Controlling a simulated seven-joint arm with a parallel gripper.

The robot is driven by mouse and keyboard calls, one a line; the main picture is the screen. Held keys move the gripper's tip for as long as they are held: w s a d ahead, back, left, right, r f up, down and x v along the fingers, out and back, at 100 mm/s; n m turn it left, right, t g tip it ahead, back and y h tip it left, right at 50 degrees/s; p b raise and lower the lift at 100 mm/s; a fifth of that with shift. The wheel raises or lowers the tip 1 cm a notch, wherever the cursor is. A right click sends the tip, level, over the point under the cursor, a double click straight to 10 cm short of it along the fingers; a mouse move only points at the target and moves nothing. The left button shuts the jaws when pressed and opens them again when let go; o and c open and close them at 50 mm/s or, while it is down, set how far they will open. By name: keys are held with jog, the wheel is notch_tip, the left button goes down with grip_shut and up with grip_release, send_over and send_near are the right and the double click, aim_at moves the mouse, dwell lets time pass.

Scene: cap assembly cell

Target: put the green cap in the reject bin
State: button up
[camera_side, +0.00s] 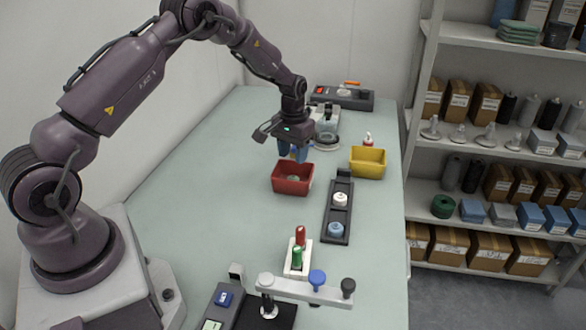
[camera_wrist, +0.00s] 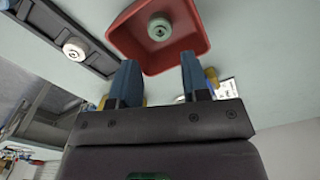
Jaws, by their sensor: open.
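The cap is apart from the fingers.
A yellow bin (camera_side: 368,169) stands right of the red bin. A dark rack (camera_side: 338,214) holds a white cap (camera_side: 340,198) and a blue cap (camera_side: 336,229). A white holder (camera_side: 298,270) with red and green pieces stands nearer. The table's left middle is clear.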

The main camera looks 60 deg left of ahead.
jog(key=s+d+r+m+t, duration=0.1)
jog(key=s+d+r, duration=0.2)
jog(key=r, duration=0.5)
jog(key=s+d+r+t, duration=0.1)
jog(key=s+d+r, duration=0.3)
jog(key=r, duration=0.4)
jog(key=s+d+r+m+t, duration=0.1)
jog(key=s+d+r, duration=0.2)
jog(key=r, duration=0.5)
jog(key=s+d+r+m+t, duration=0.1)
jog(key=s+d, duration=0.2)
jog(key=s, duration=0.5)
jog(key=s+d+r+m+t, duration=0.1)
jog(key=s+d, duration=0.2)
jog(key=s, duration=0.6)
jog(key=shift+s+d+r+t, duration=0.2)
jog(key=shift+d+r+t, duration=0.1)
